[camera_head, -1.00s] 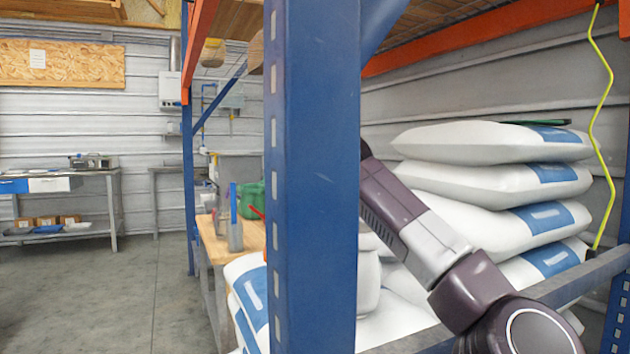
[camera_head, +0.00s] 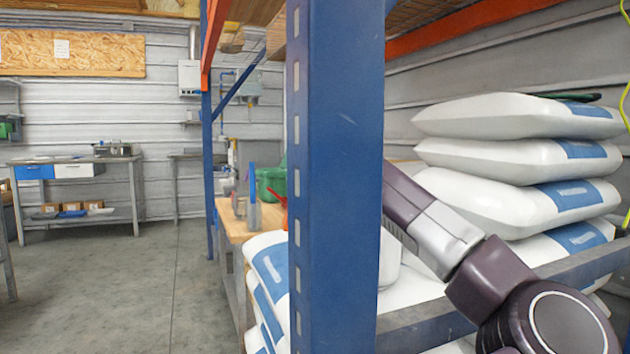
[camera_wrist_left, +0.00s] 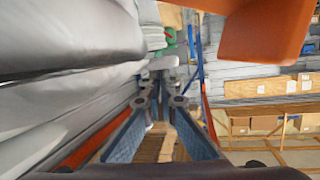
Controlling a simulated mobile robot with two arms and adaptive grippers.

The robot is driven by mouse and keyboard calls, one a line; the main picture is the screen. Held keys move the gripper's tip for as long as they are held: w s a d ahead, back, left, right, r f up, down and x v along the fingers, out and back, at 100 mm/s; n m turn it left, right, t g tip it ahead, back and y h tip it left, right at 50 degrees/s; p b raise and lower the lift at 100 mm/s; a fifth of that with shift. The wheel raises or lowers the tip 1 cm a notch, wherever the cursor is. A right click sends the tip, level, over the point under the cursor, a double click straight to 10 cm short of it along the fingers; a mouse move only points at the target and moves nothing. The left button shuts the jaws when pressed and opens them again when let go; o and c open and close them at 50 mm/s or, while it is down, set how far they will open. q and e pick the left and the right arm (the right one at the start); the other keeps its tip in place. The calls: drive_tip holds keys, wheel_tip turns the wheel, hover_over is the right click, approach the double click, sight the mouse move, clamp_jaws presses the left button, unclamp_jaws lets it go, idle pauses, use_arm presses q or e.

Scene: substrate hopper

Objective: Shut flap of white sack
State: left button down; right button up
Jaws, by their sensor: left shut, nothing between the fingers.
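White sacks with blue labels lie stacked on the rack at the right of the head view, the top sack (camera_head: 485,116) uppermost. More white sacks (camera_head: 268,265) show left of the blue post. No open flap can be made out on any of them. One of my arms crosses in front of the right stack, and its far end is hidden behind the post. In the left wrist view my left gripper (camera_wrist_left: 164,103) is shut and empty, with pale sacks (camera_wrist_left: 70,75) close along its left side. My right gripper is not in view.
The blue rack post (camera_head: 338,180) stands close in front, with a grey rail (camera_head: 575,275) at lower right. A wooden bench (camera_head: 237,228) with a green can (camera_head: 271,184) stands behind. An orange part (camera_wrist_left: 265,35) is close in the wrist view. Open floor (camera_head: 120,285) lies left.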

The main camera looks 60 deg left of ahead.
use_arm(q)
drive_tip(key=shift+f, duration=0.15)
wheel_tip(320, 180, up, 10)
idle(0.5)
drive_tip(key=shift+r, duration=0.2)
